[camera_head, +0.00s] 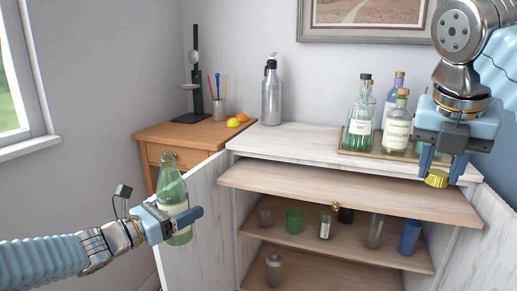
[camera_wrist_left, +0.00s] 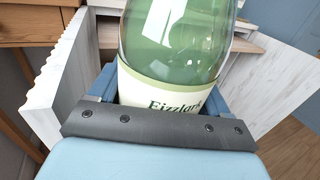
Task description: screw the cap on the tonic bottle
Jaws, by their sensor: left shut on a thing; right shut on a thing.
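The tonic bottle (camera_head: 172,190) is green glass with a pale label and stands upright in my left gripper (camera_head: 178,217), in front of the open left cabinet door. The left gripper is shut around its body. In the left wrist view the bottle (camera_wrist_left: 175,35) fills the jaws, and its label reads "Fizzlark" or similar. Its neck top is out of that view. My right gripper (camera_head: 440,168) points down at the right, above the cabinet's right side. It is shut on a gold cap (camera_head: 437,178), far from the bottle.
A white cabinet (camera_head: 300,140) stands open, with a pull-out board (camera_head: 340,190) and shelves of jars. A tray (camera_head: 370,153) of bottles and a steel bottle (camera_head: 271,95) stand on top. A wooden side table (camera_head: 180,131) is behind the green bottle. Space between the grippers is open.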

